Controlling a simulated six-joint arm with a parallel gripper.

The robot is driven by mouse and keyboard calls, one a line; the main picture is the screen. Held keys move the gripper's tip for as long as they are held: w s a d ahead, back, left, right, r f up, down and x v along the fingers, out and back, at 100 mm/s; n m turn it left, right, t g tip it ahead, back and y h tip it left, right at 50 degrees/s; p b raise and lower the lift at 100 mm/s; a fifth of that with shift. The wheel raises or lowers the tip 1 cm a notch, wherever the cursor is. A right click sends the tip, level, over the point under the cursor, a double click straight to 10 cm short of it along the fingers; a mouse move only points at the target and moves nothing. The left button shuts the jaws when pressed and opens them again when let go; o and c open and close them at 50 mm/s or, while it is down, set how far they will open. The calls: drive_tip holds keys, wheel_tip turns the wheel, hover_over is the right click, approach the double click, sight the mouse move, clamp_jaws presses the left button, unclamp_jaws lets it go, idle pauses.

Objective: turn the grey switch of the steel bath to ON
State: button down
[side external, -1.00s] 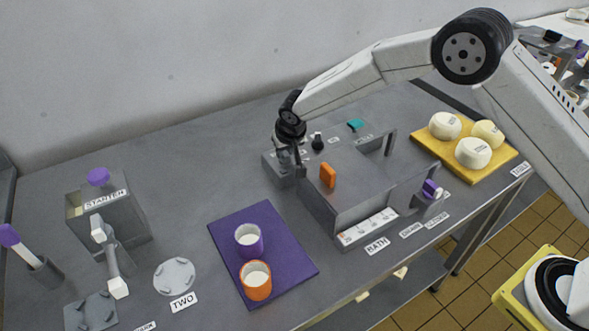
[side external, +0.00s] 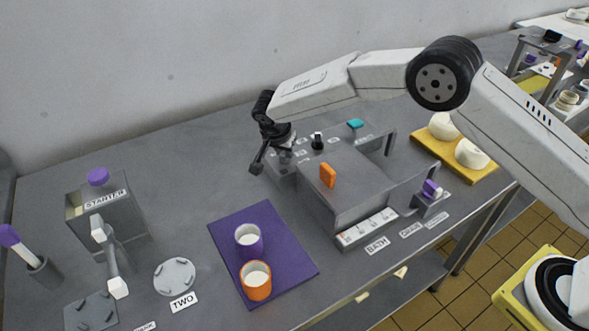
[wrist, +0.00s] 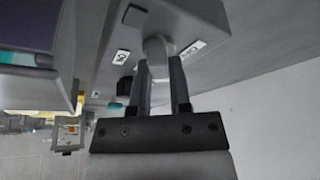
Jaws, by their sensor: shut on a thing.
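The steel bath (side external: 345,208) stands right of the table's middle, with a raised control strip along its back. The grey switch (wrist: 158,46) shows in the wrist view as a light grey knob between my fingers. My gripper (wrist: 159,68) is shut on it, at the left end of the strip. In the side view my gripper (side external: 272,153) is tilted, with a dark finger pointing down and left; it largely hides the switch there. Small labels (wrist: 192,48) flank the knob in the wrist view, too blurred to read; I cannot tell which setting the switch points to.
A black knob (side external: 318,143) and a teal piece (side external: 355,124) stand on the strip near my gripper. An orange handle (side external: 327,175) rises from the bath. A purple mat (side external: 285,275) with two cups lies left; a yellow board (side external: 485,176) with white rounds lies right.

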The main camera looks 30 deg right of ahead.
drive_tip(key=m+g, duration=0.1)
drive_tip(key=m, duration=0.2)
drive_tip(key=shift+a+m+h, duration=0.1)
drive_tip(key=shift+m+h, duration=0.2)
drive_tip(key=shift+h, duration=0.1)
drive_tip(key=shift+w+m+g, duration=0.1)
drive_tip(key=shift+m+g, duration=0.8)
drive_tip(key=shift+m, duration=1)
drive_tip(key=c, duration=0.6)
unclamp_jaws()
drive_tip(key=shift+o, duration=0.2)
drive_tip(key=shift+r, duration=0.15)
drive_tip(key=v, duration=0.7)
drive_tip(key=shift+r, duration=0.25)
